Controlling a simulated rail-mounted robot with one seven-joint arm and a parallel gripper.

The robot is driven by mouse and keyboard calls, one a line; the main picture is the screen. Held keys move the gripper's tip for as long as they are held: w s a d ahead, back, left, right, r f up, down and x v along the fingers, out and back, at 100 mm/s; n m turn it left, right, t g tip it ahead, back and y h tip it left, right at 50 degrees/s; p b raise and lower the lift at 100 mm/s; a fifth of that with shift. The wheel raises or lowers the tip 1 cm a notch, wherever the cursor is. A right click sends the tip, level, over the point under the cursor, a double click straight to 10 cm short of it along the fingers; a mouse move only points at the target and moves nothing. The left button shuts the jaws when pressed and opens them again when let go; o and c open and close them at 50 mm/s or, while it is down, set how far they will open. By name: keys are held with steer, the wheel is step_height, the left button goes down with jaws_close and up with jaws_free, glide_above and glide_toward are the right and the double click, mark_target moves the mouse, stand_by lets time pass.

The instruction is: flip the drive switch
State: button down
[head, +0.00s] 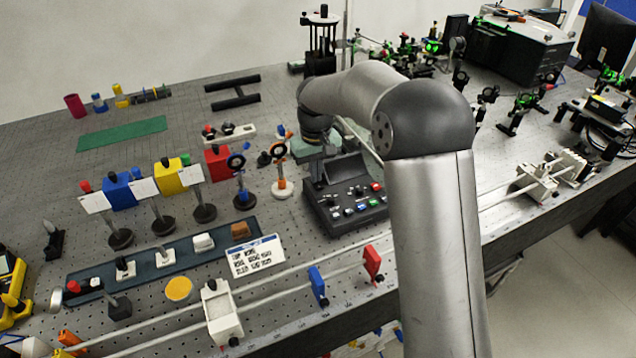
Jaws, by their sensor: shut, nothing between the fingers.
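The dark control box (322,217) stands right of centre on the bench, with a sloped screen and a panel of small coloured buttons and knobs, among them a red one (376,187) and a blue one (362,207). I cannot tell which control is the drive switch at this size. My gripper (321,165) points down at the box's back left edge, beside the screen. It is shut and holds nothing visible. Its fingertips are small and dark against the box, so I cannot tell whether they touch it.
Post-mounted optics (281,175) stand just left of the box. A rail (190,322) with a white carriage (222,312) and blue (317,284) and red (372,262) markers runs along the front. A printed card (256,256) lies front left. My forearm covers the bench right of the box.

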steer(key=shift+r+p, duration=2.25)
steer(key=shift+r, duration=1.1)
steer(key=s+d+r+m, duration=0.1)
steer(key=s+d+r, duration=0.2)
steer(key=s+d, duration=0.4)
steer(key=s+d+r+m, duration=0.2)
steer(key=s+d+r, duration=0.15)
steer(key=s, duration=0.55)
steer(key=s+d+f+m, duration=0.1)
steer(key=s+d+f, duration=0.1)
steer(key=s, duration=0.6)
steer(key=s+d+f+m+t, duration=0.1)
steer(key=s+d, duration=0.3)
steer(key=s, duration=0.5)
steer(key=shift+s+d+f, duration=0.25)
steer(key=shift+s+f, duration=0.05)
steer(key=shift+f, duration=0.4)
